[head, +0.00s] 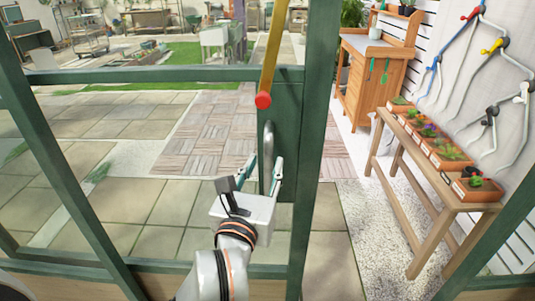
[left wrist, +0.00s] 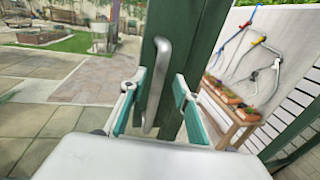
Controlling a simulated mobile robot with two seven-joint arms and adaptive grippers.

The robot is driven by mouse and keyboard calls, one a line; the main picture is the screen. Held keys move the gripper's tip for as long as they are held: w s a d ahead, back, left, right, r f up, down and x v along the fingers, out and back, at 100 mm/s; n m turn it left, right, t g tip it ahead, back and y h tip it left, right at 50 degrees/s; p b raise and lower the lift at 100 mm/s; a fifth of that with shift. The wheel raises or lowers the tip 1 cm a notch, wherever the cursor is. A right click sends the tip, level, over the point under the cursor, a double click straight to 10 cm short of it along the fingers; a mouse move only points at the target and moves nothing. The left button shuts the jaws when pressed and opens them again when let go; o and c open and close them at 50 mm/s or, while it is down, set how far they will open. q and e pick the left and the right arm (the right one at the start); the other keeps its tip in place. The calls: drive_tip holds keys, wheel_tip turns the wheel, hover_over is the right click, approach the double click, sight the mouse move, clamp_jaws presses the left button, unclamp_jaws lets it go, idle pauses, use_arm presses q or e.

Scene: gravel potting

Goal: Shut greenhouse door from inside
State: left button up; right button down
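The greenhouse door has a dark green frame (head: 316,130) and clear panes. A grey metal pull handle (head: 268,158) stands upright on its green stile. My left gripper (head: 261,172) is at the handle's lower part with its two fingers apart. In the left wrist view the handle (left wrist: 158,85) shows between the teal-padded fingers of the left gripper (left wrist: 158,106), with space on both sides. The fingers are not closed on it; how deep the handle sits between them is hard to tell. My right gripper is in neither view.
A yellow bar with a red end (head: 263,100) hangs in front of the door's upper part. At the right, a wooden bench (head: 462,205) carries several planters beside a white wall, with a wooden potting cabinet (head: 370,85) behind. Paving (head: 130,215) beyond the panes is clear.

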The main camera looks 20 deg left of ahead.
sight(268, 158)
use_arm(q)
drive_tip(key=shift+w+a, duration=0.15)
drive_tip(key=shift+w, duration=1.05)
drive_tip(key=shift+w+a, duration=0.1)
drive_tip(key=shift+w, duration=1.05)
clamp_jaws()
